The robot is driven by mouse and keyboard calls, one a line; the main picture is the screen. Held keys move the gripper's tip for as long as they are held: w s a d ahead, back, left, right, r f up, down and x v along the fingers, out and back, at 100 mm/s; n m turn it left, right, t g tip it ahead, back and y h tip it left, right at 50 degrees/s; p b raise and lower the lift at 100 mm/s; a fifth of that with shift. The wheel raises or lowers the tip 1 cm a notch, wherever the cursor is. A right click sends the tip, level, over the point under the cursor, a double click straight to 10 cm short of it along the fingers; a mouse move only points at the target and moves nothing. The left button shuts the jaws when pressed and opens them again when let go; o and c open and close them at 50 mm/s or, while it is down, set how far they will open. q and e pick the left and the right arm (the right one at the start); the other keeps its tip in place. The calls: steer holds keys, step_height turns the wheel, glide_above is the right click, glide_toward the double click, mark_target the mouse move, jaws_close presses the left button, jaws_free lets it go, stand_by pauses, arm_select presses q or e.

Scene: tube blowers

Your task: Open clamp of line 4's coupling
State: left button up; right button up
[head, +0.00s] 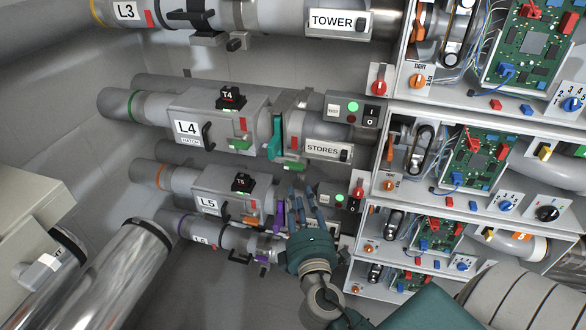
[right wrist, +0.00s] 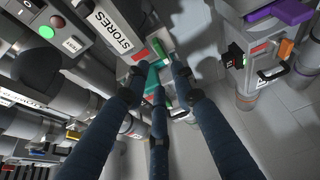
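My right gripper (head: 306,196) is below the clamp in the head view, fingers spread and pointing up, apparently empty. In the right wrist view the teal clamp (right wrist: 153,78) shows beyond and between the fingertips (right wrist: 157,75), partly hidden by them. Whether any finger touches it I cannot tell. My left gripper is not in view.
Line 5 (head: 208,203), with a purple clamp (head: 280,215), lies close by the right gripper's fingers. Line 3 (head: 126,11) runs above. Shelves with circuit boards (head: 478,158) and knobs stand at the right. A red switch (head: 358,190) sits right of the fingers.

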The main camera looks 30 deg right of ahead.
mark_target(295, 168)
steer(key=p+x, duration=0.2)
steer(key=x, duration=0.7)
steer(key=shift+w+r+p, duration=0.15)
steer(key=shift+p, duration=0.15)
steer(key=shift+w+d, duration=0.3)
steer(key=shift+w, duration=0.15)
jaws_close()
